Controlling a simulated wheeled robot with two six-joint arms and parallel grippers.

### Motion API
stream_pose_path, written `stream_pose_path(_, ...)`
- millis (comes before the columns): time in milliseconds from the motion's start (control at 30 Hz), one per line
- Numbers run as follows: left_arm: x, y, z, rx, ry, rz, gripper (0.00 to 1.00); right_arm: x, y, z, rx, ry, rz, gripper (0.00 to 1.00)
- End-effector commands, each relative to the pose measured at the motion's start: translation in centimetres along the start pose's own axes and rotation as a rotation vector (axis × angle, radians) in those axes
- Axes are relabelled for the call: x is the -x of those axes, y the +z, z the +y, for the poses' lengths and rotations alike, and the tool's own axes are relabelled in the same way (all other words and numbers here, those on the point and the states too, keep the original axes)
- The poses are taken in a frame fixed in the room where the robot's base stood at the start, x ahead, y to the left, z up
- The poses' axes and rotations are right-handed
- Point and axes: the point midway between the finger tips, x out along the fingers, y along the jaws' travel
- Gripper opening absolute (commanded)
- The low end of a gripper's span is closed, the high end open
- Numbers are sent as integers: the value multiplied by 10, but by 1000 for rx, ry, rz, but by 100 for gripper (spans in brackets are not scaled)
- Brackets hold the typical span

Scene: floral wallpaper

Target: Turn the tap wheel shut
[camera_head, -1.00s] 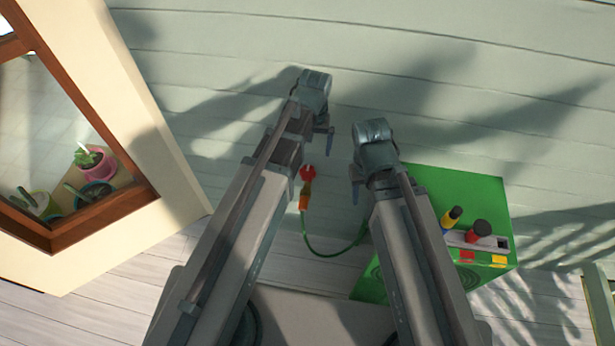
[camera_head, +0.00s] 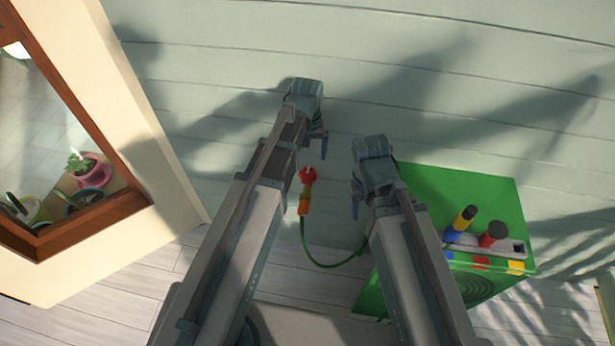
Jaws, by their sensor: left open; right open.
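The red tap wheel (camera_head: 307,175) is on the pale green plank wall, between my two arms. Below it an orange and yellow fitting (camera_head: 304,203) joins a green hose (camera_head: 317,260) that curves down to the right. My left gripper (camera_head: 322,148) is above and slightly right of the wheel in the picture, apart from it. My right gripper (camera_head: 355,200) is to the right of the wheel, also apart from it. Both grippers are open and empty; their fingers show only as small dark blue tips.
A green box (camera_head: 470,195) stands at the right, with a tray (camera_head: 512,247) holding a blue-yellow-black tool (camera_head: 460,223) and a red and black one (camera_head: 491,234). A brown-framed window (camera_head: 95,215) with potted plants is at the left. The wall above is clear.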

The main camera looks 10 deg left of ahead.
Motion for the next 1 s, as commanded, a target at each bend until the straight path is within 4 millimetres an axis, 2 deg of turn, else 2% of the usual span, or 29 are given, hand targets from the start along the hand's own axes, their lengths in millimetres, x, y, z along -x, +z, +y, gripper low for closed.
stream_pose_path(33,-16,0,0,0,0,0,100,-15,-1,-2,0,0,0,50)
stream_pose_path(500,-78,0,0,0,0,0,100,-78,-5,-8,0,0,0,50)
stream_pose_path(667,-88,0,0,0,0,0,100,-87,-5,-8,0,0,0,50)
stream_pose_path(967,-87,0,0,0,0,0,100,-87,-5,-8,0,0,0,50)
stream_pose_path(1000,-87,0,0,0,0,0,95,-87,-5,-8,0,0,0,50)
